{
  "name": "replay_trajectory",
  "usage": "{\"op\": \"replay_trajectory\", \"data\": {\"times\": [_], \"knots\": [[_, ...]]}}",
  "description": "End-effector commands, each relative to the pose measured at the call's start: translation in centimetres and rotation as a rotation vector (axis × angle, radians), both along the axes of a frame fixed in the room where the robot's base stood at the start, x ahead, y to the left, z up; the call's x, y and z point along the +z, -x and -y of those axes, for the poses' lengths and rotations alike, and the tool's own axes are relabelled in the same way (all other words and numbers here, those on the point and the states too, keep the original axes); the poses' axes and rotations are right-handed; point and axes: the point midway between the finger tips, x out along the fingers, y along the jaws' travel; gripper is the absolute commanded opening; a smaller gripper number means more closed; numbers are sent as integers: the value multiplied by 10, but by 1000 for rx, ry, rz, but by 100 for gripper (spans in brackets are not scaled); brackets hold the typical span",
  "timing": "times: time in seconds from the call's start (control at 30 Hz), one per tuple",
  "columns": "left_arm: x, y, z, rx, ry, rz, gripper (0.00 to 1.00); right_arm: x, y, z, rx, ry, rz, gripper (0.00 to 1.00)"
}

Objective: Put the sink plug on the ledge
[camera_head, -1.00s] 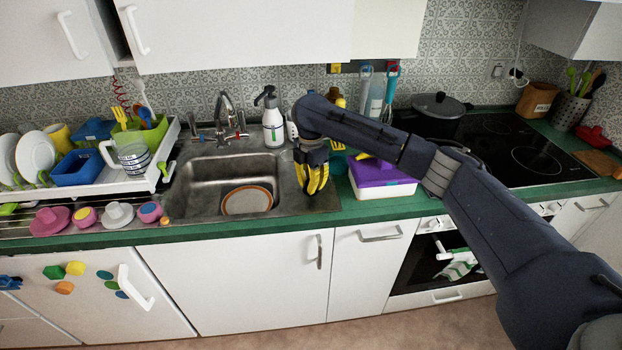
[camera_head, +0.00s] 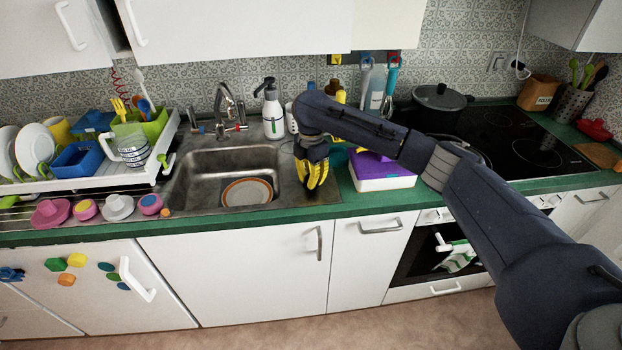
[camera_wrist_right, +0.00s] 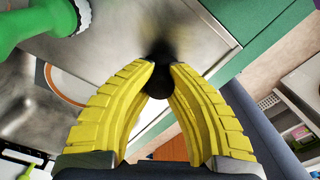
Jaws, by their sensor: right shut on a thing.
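My right gripper (camera_head: 314,188) is over the steel strip at the right side of the sink, pointing down. In the right wrist view its yellow fingers (camera_wrist_right: 164,68) are closed around a small dark round thing (camera_wrist_right: 157,84), which looks like the sink plug. The steel ledge (camera_head: 284,205) around the basin lies under and beside the gripper. A dark blurred shadow lies on the steel beyond the fingertips. I cannot tell whether the plug touches the steel. My left gripper is not in view.
The sink basin (camera_head: 205,170) left of the gripper holds a brown-rimmed plate (camera_head: 247,193). A white and purple box (camera_head: 381,172) stands close on the right. A white soap bottle (camera_head: 272,113) stands behind. A dish rack (camera_head: 95,181) is at the left.

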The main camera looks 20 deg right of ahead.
Motion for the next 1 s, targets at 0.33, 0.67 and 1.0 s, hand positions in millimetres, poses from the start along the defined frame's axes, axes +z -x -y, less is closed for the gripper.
{"op": "replay_trajectory", "data": {"times": [0.33, 0.67, 1.0], "knots": [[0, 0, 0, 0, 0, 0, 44, -4, 0, 0, 0, 1, -1, 0], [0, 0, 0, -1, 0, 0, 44, -4, 0, 0, 0, 0, 0, 39], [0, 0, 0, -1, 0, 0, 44, -4, 0, 0, 0, 0, 0, 72]]}}
